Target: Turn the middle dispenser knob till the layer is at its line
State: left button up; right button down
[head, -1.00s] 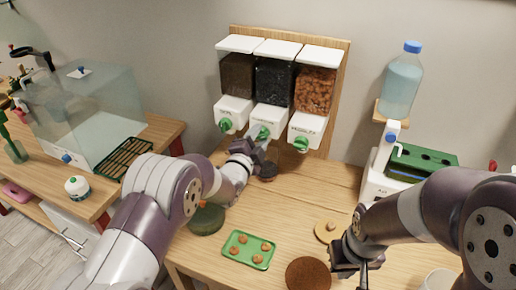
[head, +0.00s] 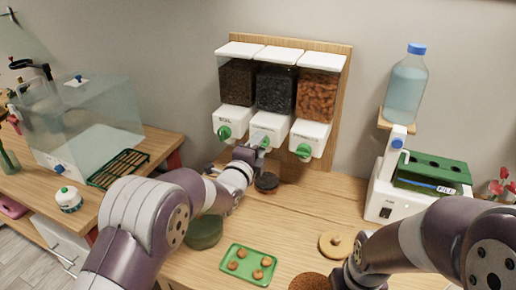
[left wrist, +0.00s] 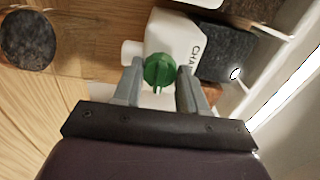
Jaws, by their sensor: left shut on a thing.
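The middle dispenser (head: 272,125) hangs on a wooden board between two others and holds a black fill. In the left wrist view its white body shows part of a label, "CHA". Its green knob (left wrist: 159,70) sits between the two fingers of my left gripper (left wrist: 160,84), which is shut on it. In the head view my left gripper (head: 258,150) reaches the front of this dispenser and largely covers the knob. A dark round vessel (head: 266,182) stands on the table below; the layer and line in it cannot be made out. My right gripper (head: 342,279) is cut off at the bottom edge.
The side dispensers have green knobs (head: 224,132) close by. A green tray (head: 247,264) with several brown pieces, a green dish (head: 204,232) and a tan disc (head: 336,244) lie on the table. A white device (head: 395,190) with a bottle stands right.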

pick_arm(q)
jog(key=shift+f, duration=0.2)
jog(key=o, duration=1.1)
jog(key=shift+s+d, duration=0.1)
jog(key=shift+c, duration=0.2)
jog(key=shift+r, duration=0.15)
pick_arm(e)
jog(key=shift+s, duration=0.1)
pick_arm(q)
jog(key=shift+s, duration=0.1)
pick_arm(e)
jog(key=shift+f+b, duration=0.95)
pick_arm(q)
jog(key=v, duration=1.2)
jog(key=shift+s, duration=0.25)
